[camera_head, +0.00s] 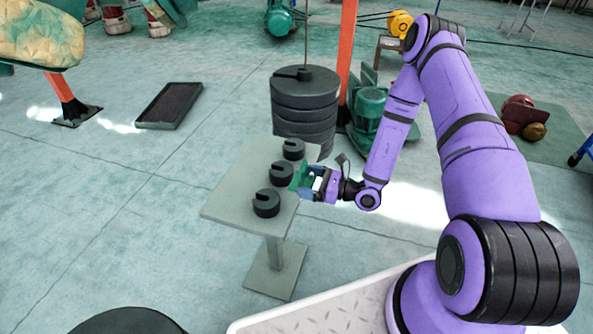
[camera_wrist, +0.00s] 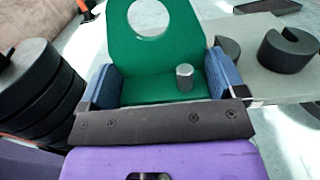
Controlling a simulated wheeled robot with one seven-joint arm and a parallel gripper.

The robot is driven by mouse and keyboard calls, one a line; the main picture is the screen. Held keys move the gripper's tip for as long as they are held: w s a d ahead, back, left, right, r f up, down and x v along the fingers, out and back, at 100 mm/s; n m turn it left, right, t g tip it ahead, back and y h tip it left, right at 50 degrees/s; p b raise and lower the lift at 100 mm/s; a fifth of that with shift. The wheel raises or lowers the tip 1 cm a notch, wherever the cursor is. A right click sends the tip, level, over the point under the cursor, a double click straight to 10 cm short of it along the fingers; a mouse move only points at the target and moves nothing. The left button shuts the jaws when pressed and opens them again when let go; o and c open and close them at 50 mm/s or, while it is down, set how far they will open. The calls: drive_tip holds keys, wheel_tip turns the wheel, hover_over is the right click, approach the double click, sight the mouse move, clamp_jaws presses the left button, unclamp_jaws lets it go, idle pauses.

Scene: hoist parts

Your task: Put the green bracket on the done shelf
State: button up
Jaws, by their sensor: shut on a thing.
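The green bracket (camera_wrist: 156,60) has a plate with a round hole and a small grey metal peg on its lower part. My gripper (camera_wrist: 162,85) is shut on it, with a blue finger pad at each side. In the head view the bracket (camera_head: 299,175) is held by my gripper (camera_head: 308,182) above or beside the right edge of a small grey pedestal table (camera_head: 232,195). I cannot tell whether the bracket touches the table. No shelf marked as done can be made out.
Several black slotted weights (camera_head: 266,203) stand on the table, close to the bracket. A tall stack of black weights (camera_head: 305,105) stands just behind the table. An orange post (camera_head: 346,50) rises behind it. A black tray (camera_head: 169,105) lies on the floor at the left.

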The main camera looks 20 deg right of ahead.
drive_tip(key=shift+w+f, duration=0.75)
drive_tip(key=shift+w, duration=1.1)
drive_tip(key=shift+w+f, duration=0.75)
drive_tip(key=shift+w, duration=1.15)
drive_tip(key=shift+w+f, duration=0.75)
drive_tip(key=shift+w, duration=1.1)
drive_tip(key=shift+f, duration=0.5)
drive_tip(key=o, duration=1)
drive_tip(key=shift+o, duration=0.2)
drive_tip(key=shift+r, duration=0.15)
